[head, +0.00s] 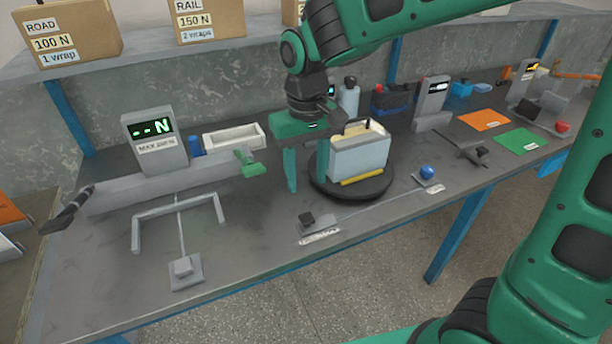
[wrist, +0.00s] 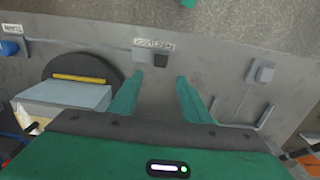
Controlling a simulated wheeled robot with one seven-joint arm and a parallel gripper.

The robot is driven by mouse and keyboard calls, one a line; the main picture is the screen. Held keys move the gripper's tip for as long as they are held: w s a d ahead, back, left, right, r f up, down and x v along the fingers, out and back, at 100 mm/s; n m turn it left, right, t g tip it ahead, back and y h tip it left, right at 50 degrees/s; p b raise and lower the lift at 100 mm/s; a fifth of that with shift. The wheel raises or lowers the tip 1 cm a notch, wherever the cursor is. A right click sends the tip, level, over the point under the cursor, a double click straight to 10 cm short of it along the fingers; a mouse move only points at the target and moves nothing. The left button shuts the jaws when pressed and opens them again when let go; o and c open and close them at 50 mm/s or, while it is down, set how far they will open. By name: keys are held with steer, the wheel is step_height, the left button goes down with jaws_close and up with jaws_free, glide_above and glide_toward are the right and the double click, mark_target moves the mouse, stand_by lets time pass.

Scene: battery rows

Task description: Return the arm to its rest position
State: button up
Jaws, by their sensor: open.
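My gripper (head: 308,170) hangs from my green arm above the workbench (head: 90,230), pointing down. Its two fingers are apart with nothing between them, and they also show in the wrist view (wrist: 158,88). A light-blue and cream battery box (head: 360,158) with a handle and a yellow strip stands on a black round turntable (head: 320,185), just right of the gripper in the head view. In the wrist view the box (wrist: 65,95) is to the left of the fingers. I cannot tell whether the near finger touches the turntable's edge.
A grey display unit (head: 155,145) reading "--N" stands at the left beside a grey frame (head: 180,205). Orange (head: 485,120) and green (head: 523,142) mats lie right. Cardboard boxes (head: 75,30) stand on the shelf above.

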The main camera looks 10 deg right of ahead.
steer(key=s+d+r+m, duration=0.1)
steer(key=s+d+m, duration=0.35)
steer(key=d, duration=0.85)
steer(key=s+d+m, duration=0.2)
steer(key=s+d, duration=0.5)
steer(key=d, duration=0.6)
steer(key=s+d+f+m, duration=0.1)
steer(key=s+d, duration=0.3)
steer(key=s, duration=0.5)
steer(key=shift+d+f+m, duration=0.2)
steer(key=shift+d+m, duration=0.1)
steer(key=shift+m, duration=0.45)
steer(key=shift+w, duration=0.15)
steer(key=shift+w+f, duration=0.25)
steer(key=shift+w, duration=0.25)
